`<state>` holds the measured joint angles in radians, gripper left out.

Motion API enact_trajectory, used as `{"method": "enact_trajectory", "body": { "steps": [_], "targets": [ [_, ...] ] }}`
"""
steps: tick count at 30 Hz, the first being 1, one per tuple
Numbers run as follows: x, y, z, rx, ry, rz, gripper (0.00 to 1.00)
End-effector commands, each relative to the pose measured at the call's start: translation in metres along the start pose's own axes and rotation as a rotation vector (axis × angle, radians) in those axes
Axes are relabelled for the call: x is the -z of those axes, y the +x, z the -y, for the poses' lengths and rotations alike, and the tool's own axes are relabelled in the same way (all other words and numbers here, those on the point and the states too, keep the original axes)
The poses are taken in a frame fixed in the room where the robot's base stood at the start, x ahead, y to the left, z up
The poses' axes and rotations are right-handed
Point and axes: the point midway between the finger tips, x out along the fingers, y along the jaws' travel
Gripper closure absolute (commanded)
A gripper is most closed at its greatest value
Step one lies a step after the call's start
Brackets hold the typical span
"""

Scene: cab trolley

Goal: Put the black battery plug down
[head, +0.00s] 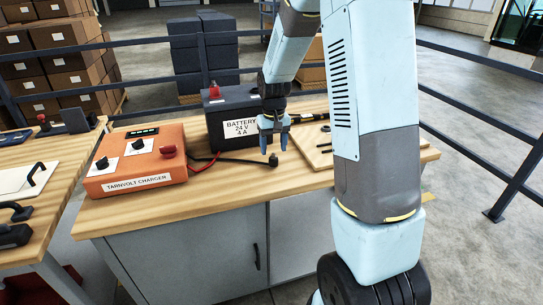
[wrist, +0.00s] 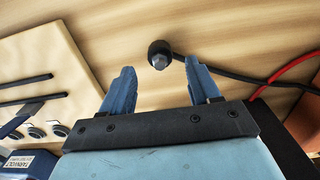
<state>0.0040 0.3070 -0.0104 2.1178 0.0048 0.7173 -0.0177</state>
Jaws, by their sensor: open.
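The black battery plug (head: 273,159) rests on the wooden bench top, in front of the battery, with its black cable running left along the wood. In the wrist view the plug (wrist: 159,54) shows a grey tip and lies just beyond and between my two fingertips, touching neither. My gripper (head: 273,143) is open and empty, pointing down above the plug; its two blue fingers also show spread apart in the wrist view (wrist: 160,80).
The black battery (head: 232,118) stands behind my gripper. The orange charger (head: 137,165) sits at left, with a red cable (head: 205,165) beside it. A wooden board (head: 312,146) with tools lies to the right. The front strip of the bench (head: 235,190) is clear.

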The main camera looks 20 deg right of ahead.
Motion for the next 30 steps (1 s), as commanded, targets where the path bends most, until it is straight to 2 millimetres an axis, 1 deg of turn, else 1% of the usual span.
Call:
{"method": "enact_trajectory", "body": {
  "steps": [1,3,9,15,18,20,23,27,30],
  "targets": [
    [0.001,-0.012,0.000,0.000,0.000,-0.005,0.39],
    [0.001,-0.025,0.000,0.000,0.000,-0.004,0.39],
    [0.001,-0.056,0.000,0.000,0.000,-0.003,0.39],
    [0.000,-0.072,0.000,0.000,0.001,-0.002,0.39],
    [-0.004,-0.080,0.000,0.000,0.001,-0.011,0.39],
    [-0.011,-0.088,-0.001,0.000,0.001,-0.023,0.39],
    [-0.026,-0.108,-0.001,0.001,0.001,-0.055,0.39],
    [-0.057,-0.139,-0.001,0.001,0.001,-0.112,0.39],
    [-0.079,-0.158,-0.001,0.002,0.001,-0.151,0.39]
  ]
}}
